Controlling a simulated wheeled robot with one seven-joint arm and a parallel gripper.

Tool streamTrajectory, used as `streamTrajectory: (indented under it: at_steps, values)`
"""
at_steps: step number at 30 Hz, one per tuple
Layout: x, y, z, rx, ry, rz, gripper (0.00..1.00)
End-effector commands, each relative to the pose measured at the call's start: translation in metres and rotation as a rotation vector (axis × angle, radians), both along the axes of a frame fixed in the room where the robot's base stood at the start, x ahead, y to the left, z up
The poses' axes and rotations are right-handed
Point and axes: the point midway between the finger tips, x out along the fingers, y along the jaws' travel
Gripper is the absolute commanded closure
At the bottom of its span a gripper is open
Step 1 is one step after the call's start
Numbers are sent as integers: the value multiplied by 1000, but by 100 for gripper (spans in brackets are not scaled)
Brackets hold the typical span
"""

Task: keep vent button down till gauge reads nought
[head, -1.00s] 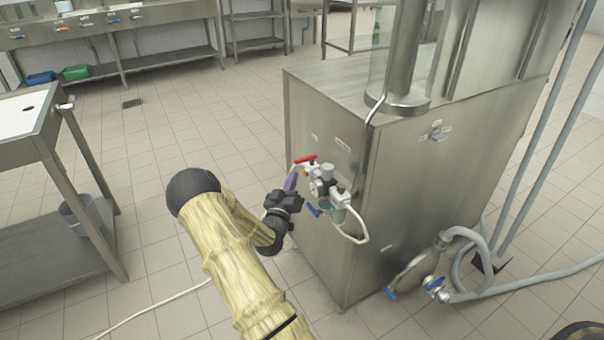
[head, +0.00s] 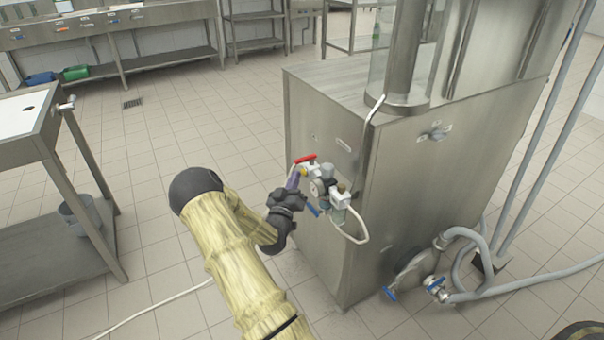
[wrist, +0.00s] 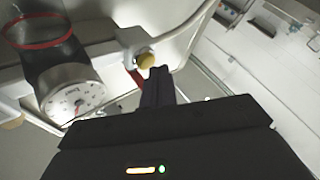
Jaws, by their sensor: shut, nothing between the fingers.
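The vent button appears as a yellow knob (wrist: 146,60) on a white block in the wrist view; in the head view only a small yellow spot (head: 303,171) shows. My gripper (wrist: 158,73) is shut and empty, its dark fingertips right beside the knob. I cannot tell whether they touch or press it. The round white gauge (wrist: 75,95) is left of the fingers in the wrist view, with a red needle pointing downward; its reading is too small to make out. In the head view the gauge (head: 316,188) sits right of my gripper (head: 294,180).
The valve group is on the side of a steel machine cabinet (head: 400,200). A red lever (head: 305,159) is just above my fingertips and a blue lever (head: 312,210) just below. A white hose (head: 355,240) loops at right.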

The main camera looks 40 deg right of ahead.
Motion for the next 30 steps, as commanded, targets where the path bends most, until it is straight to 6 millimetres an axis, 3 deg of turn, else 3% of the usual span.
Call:
streamTrajectory:
  at_steps: [30]
  values:
    - [-2, -9, 0, 1, 0, -1, 100]
